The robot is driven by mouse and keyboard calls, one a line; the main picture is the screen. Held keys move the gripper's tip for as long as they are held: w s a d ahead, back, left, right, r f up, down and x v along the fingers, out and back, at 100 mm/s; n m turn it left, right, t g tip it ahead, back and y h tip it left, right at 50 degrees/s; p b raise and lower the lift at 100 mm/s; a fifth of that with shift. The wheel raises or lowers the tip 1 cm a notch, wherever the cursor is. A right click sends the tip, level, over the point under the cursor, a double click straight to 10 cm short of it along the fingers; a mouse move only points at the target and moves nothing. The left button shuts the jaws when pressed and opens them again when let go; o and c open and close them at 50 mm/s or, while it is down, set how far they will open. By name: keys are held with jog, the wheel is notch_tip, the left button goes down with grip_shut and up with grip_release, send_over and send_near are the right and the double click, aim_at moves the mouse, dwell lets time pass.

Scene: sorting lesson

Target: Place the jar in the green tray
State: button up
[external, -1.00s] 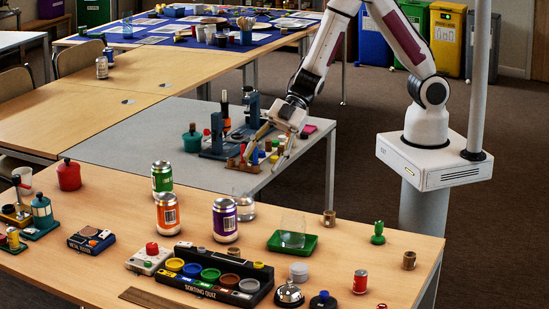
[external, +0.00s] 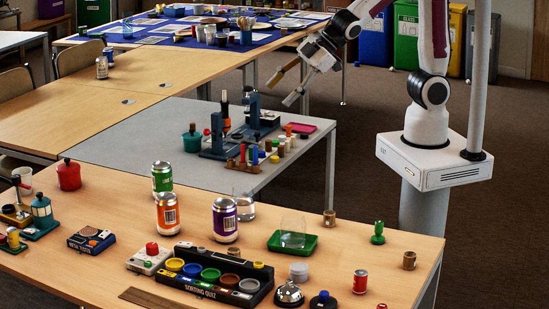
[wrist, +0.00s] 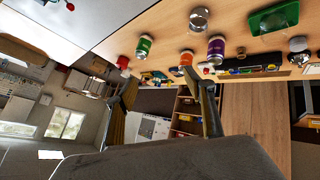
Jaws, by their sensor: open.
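The green tray (external: 311,251) lies on the front wooden table, right of the middle. A clear glass vessel (external: 293,228) stands in it. Another clear glass container (external: 244,209), jar-like, stands on the table behind and right of the purple can; I cannot tell for sure which one is the jar. In the wrist view, the green tray (wrist: 259,24) is at the top right and the jar-like container (wrist: 200,19) at the top. My gripper (external: 280,93) is open and empty, raised in the air above and beyond the grey table's far right corner, well away from both.
A purple can (external: 225,220), an orange can (external: 167,214) and a green can (external: 162,177) stand left of the glass containers. A black sorting rack (external: 262,285) and a bell (external: 289,293) are in front of the tray.

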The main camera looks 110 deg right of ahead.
jog(key=s+a+r+m+g, duration=0.1)
jog(key=s+a+r+m, duration=0.1)
jog(key=s, duration=1)
jog(key=s+a+r+m+g+y, duration=0.1)
jog(key=s+a+m+g, duration=0.1)
jog(key=s, duration=1)
jog(key=shift+s+a+r+m, duration=0.15)
jog(key=shift+a+r+m, duration=0.2)
jog(key=shift+a, duration=0.2)
